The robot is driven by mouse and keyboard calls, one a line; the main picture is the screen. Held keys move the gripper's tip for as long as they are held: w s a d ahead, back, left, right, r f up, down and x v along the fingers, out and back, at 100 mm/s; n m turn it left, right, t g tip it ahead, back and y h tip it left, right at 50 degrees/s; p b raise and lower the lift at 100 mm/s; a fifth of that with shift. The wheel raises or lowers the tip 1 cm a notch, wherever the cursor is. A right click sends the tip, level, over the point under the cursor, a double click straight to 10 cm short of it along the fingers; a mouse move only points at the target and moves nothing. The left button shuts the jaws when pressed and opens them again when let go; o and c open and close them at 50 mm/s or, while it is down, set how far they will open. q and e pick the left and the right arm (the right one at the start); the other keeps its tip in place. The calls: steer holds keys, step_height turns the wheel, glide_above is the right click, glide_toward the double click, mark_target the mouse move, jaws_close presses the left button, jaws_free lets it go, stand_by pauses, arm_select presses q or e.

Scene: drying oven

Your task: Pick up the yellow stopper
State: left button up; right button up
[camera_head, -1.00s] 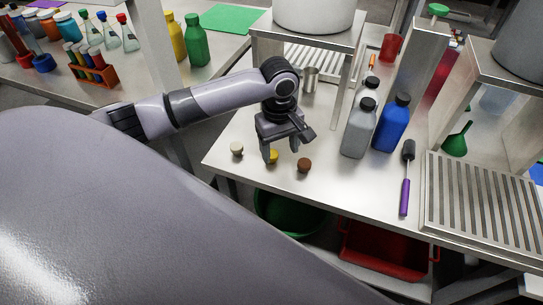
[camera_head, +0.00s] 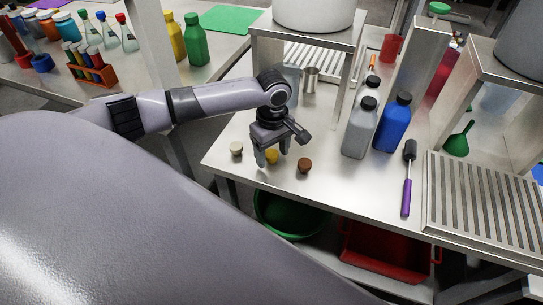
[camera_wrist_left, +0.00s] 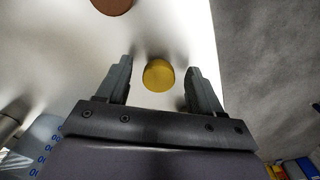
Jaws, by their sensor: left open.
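The yellow stopper (camera_head: 272,157) stands on the steel table near its front edge, between a white stopper and a brown stopper. My left gripper (camera_head: 272,158) is over it, pointing down, and its fingers partly hide it in the head view. In the left wrist view the yellow stopper (camera_wrist_left: 159,75) shows between the tips of the two open fingers (camera_wrist_left: 159,80), a little nearer the left tip region's far end, with gaps on both sides. The gripper is open and empty. My right gripper is not in view.
The white stopper (camera_head: 236,149) is left of the gripper and the brown stopper (camera_head: 304,165) is right. The table's front edge is close.

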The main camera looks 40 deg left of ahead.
arm_select(q)
steer(key=c, duration=1.1)
